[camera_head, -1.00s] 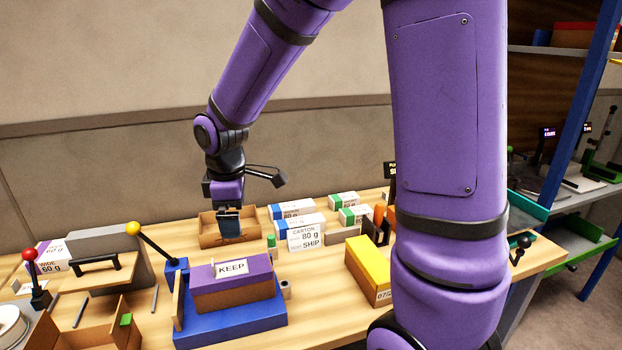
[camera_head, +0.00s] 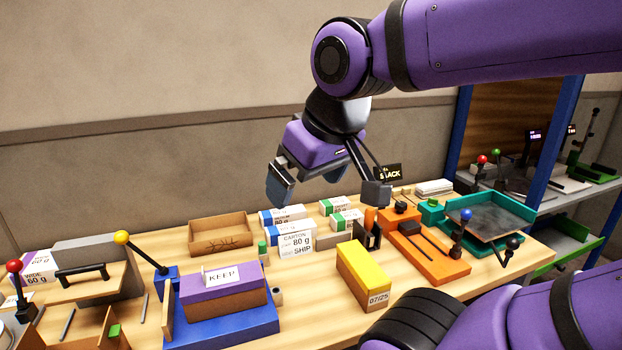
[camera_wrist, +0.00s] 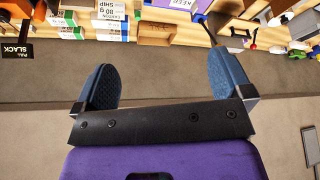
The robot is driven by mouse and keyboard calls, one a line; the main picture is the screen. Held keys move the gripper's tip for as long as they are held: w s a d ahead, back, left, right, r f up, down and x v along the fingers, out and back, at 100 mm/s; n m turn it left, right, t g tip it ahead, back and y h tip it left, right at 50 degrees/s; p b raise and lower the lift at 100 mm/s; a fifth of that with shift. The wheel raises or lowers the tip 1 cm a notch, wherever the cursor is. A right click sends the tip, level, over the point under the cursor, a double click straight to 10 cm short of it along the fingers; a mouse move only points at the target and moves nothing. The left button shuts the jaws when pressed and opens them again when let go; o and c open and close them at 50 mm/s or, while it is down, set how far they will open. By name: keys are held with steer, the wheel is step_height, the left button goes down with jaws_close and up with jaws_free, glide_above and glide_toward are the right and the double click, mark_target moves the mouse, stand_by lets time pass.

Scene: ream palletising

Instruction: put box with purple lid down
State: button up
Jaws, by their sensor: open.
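The box with the purple lid (camera_head: 212,283) sits upright on a blue platform (camera_head: 225,328) at the front left of the table. A white label reading KEEP stands on the lid. In the wrist view part of the purple lid (camera_wrist: 178,3) shows at the top edge. My gripper (camera_head: 323,195) is open and empty. It is raised above the back of the table, well to the right of the box and apart from it. Its two blue-grey finger pads stand wide apart in the wrist view (camera_wrist: 132,88), with nothing between them.
An open brown carton (camera_head: 220,235) stands behind the box. White ream packs (camera_head: 296,240) are beside it. A yellow-lidded box (camera_head: 364,272) and an orange device (camera_head: 428,250) stand to the right. A yellow-knobbed lever (camera_head: 145,251) rises left of the box.

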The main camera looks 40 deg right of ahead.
steer(key=shift+o, duration=0.2)
steer(key=shift+s, duration=0.35)
steer(key=w+d+f+n+t, duration=0.2)
steer(key=w+d, duration=0.1)
steer(key=w, duration=0.5)
steer(key=w+d+f+n+t+h, duration=0.1)
steer(key=w+d+f+n, duration=0.15)
steer(key=w, duration=0.65)
steer(key=w+d+f+n+t, duration=0.1)
steer(key=w+d+n+t, duration=0.15)
steer(key=w, duration=0.55)
steer(key=n+g+y, duration=0.9)
steer(key=y, duration=0.3)
glide_toward(226, 275)
steer(key=shift+s+a+f+t, duration=0.1)
steer(key=shift+s+f+t, duration=0.1)
steer(key=shift+s+t, duration=0.05)
steer(key=x, duration=1)
